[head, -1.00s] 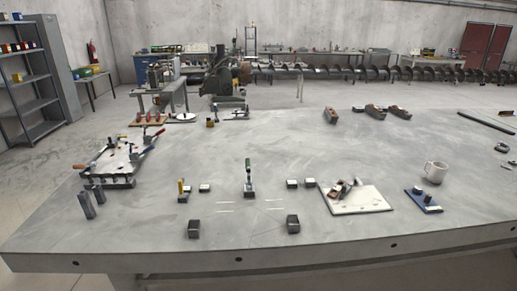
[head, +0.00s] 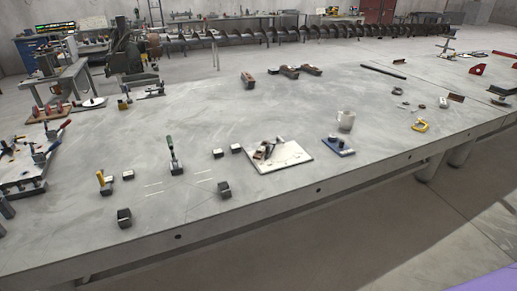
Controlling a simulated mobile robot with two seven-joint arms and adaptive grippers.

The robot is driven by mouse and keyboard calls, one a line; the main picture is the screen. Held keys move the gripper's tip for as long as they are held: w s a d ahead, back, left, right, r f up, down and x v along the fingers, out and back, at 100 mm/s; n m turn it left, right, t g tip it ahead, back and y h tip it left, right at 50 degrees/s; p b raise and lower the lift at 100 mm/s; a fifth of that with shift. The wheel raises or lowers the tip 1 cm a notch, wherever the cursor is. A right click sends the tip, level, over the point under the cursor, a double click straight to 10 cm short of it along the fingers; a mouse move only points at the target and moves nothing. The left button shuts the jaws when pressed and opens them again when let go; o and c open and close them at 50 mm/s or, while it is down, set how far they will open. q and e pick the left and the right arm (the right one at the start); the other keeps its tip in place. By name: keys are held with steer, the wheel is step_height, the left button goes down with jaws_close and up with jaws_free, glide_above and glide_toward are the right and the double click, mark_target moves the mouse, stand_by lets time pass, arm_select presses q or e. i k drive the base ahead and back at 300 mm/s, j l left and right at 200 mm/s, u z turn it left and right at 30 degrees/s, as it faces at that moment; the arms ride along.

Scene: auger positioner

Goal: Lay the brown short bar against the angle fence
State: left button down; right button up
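I cannot tell for sure which piece is the brown short bar. A small brown bar (head: 455,97) lies on the right part of the table, and brown-and-dark blocks (head: 248,80) lie at the back. Another brown piece (head: 262,151) is on a white board. The angle fence is not clearly identifiable; a dark angled piece (head: 503,91) lies at the far right edge of the picture, partly cut off. Neither of my grippers is in view.
The grey table (head: 200,115) has clear room in its middle.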

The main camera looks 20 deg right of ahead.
mark_target(261, 150)
steer(key=l+u, duration=0.2)
steer(key=u, duration=0.2)
steer(key=i+l+u, duration=0.1)
steer(key=l+u, duration=0.15)
steer(key=u, duration=0.15)
steer(key=l+u, duration=0.35)
steer(key=l, duration=1.5)
